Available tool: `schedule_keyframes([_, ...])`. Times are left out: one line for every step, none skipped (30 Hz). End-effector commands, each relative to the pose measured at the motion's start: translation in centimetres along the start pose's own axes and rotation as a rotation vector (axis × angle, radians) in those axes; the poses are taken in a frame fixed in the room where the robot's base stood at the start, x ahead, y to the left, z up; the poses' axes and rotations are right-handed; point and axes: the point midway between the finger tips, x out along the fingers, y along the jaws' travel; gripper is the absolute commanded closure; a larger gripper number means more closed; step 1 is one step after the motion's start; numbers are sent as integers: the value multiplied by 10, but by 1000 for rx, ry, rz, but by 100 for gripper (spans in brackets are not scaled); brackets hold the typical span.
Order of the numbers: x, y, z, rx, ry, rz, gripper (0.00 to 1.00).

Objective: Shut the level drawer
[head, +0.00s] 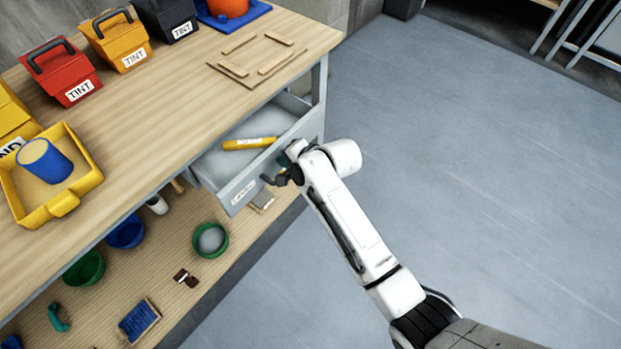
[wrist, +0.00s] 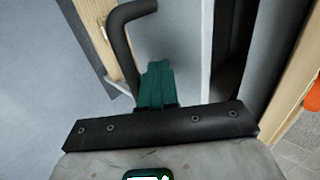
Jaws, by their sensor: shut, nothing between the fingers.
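The grey drawer (head: 241,184) under the workbench stands open, with a yellow level (head: 249,143) lying inside. A label is on its front. A dark handle (head: 269,181) sticks out from the drawer front; a dark bent bar, apparently this handle, shows in the wrist view (wrist: 122,40). My gripper (head: 284,163) is at the right part of the drawer front, close to the handle. Its green fingers (wrist: 157,82) are together and empty in the wrist view, just right of the bar. Whether they touch the bar or the drawer front I cannot tell.
The wooden bench top (head: 170,110) holds tint boxes, a yellow tray (head: 88,189) with a blue cylinder, and wooden strips (head: 240,71). The lower shelf (head: 190,247) holds a green bowl (head: 224,244), other containers and small items. The floor (head: 470,180) to the right is clear.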

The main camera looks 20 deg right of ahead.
Motion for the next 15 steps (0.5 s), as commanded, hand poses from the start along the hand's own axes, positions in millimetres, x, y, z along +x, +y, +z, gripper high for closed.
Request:
schedule_keyframes([15, -8, 0, -4, -1, -1, 100])
schedule_keyframes([20, -13, 0, -5, -1, -2, 100])
schedule_keyframes([28, -19, 0, -4, -1, -1, 100])
schedule_keyframes([34, -24, 1, -3, -2, -1, 100])
schedule_keyframes([39, -29, 1, -4, -1, -1, 100])
schedule_keyframes([46, -35, 1, -3, -1, -1, 100])
schedule_keyframes([51, -39, 1, -2, -2, -1, 100])
schedule_keyframes([55, -44, 0, -2, -1, -1, 100])
schedule_keyframes([60, -48, 0, -1, -1, -1, 100])
schedule_keyframes([64, -53, 0, -2, -1, -1, 100])
schedule_keyframes([68, -56, 1, -2, -1, 0, 100])
schedule_keyframes([72, -60, 0, -1, 0, 0, 100])
schedule_keyframes([75, -63, 0, 0, 0, 0, 100])
schedule_keyframes([77, -66, 0, -1, 0, -1, 100])
schedule_keyframes([80, -69, 0, 0, -1, 0, 100])
